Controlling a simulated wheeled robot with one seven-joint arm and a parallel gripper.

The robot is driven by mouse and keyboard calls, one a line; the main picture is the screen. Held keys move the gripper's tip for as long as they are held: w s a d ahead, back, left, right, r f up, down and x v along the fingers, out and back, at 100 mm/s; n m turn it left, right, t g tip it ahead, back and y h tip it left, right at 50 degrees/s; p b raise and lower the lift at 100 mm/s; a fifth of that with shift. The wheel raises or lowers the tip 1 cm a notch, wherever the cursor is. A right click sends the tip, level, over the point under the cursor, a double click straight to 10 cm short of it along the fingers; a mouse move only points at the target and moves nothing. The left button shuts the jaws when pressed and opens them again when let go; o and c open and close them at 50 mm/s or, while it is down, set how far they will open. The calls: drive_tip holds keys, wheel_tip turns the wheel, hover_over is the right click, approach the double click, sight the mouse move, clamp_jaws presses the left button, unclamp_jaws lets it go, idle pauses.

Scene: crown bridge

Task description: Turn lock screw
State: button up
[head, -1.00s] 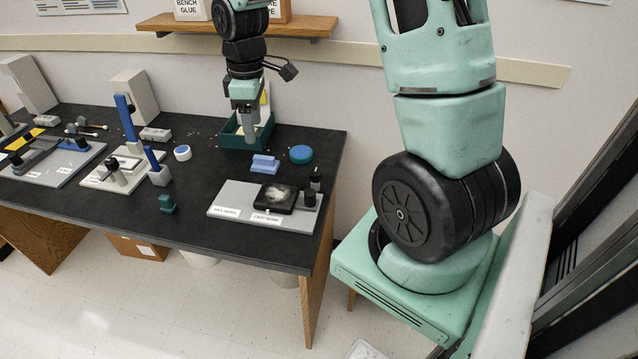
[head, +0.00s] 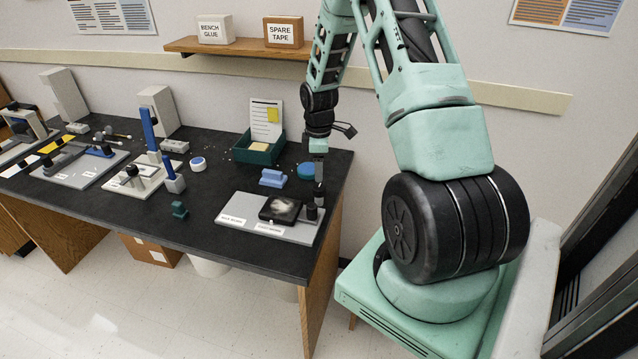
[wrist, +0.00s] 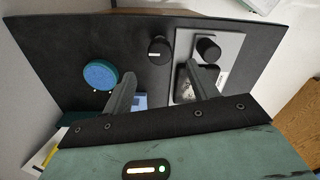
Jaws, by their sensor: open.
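A black knob with a white line on top (wrist: 158,50) stands on the dark bench beside the grey plate in the wrist view. It lies just beyond and between my open fingertips (wrist: 165,70). A second, plain black knob (wrist: 208,48) stands on the grey plate (wrist: 232,45); it also shows in the head view (head: 311,212). I cannot tell from the labels which knob is the lock screw. In the head view my gripper (head: 319,190) points down over the plate's back right corner, hiding the marked knob. The gripper is empty.
A black tray with a pale shape (head: 280,209) lies on the plate. A blue disc (head: 306,171) and a light blue block (head: 273,178) are close to my gripper. A green bin (head: 258,152) stands behind. The bench's right edge (head: 343,190) is near.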

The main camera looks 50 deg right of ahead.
sight(319, 187)
wheel_tip(319, 187, down, 8)
drive_tip(key=shift+r+p, duration=0.25)
drive_tip(key=shift+p, duration=0.35)
drive_tip(key=c, duration=1)
